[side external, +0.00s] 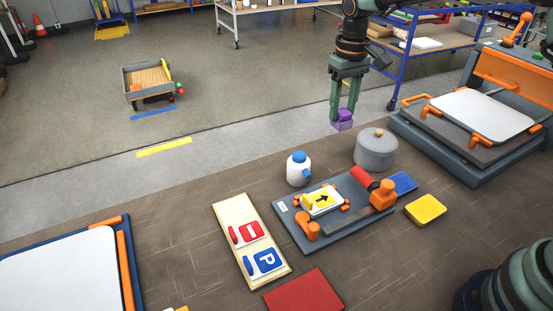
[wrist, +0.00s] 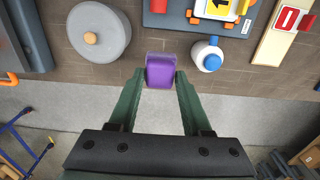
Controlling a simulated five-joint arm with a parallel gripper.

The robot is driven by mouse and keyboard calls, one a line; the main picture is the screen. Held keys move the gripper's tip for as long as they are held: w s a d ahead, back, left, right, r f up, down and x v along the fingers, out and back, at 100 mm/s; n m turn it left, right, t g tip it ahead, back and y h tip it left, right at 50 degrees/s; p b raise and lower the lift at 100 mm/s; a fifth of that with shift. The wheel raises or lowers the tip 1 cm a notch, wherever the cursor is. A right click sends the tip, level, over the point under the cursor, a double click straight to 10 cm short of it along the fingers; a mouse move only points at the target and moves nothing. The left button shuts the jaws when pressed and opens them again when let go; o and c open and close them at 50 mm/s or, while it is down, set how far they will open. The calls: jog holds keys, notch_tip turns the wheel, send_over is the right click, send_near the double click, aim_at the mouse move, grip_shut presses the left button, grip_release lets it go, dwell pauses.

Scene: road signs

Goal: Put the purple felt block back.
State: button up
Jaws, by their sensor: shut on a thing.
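The purple felt block (side external: 343,120) is held between the green fingers of my gripper (side external: 344,112). It hangs in the air, behind and to the left of the grey lidded pot (side external: 375,151) in the side view. In the wrist view the block (wrist: 160,72) sits between the fingertips of my gripper (wrist: 160,79), which are shut on it. The pot (wrist: 98,34) shows to the left of the block there, and a white bottle with a blue cap (wrist: 207,55) shows to its right.
A grey fixture (side external: 290,225) with orange clamps holds a yellow arrow sign (side external: 322,200). A wooden board (side external: 238,213) carries a red sign and a blue P sign. Blue (side external: 402,183), yellow (side external: 426,209) and red (side external: 304,292) pads lie nearby. An orange press (side external: 480,115) stands at right.

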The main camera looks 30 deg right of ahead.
notch_tip(320, 180, down, 14)
jog(key=shift+r, duration=0.2)
jog(key=shift+f, duration=0.1)
dwell(0.3)
jog(key=o, duration=1.2)
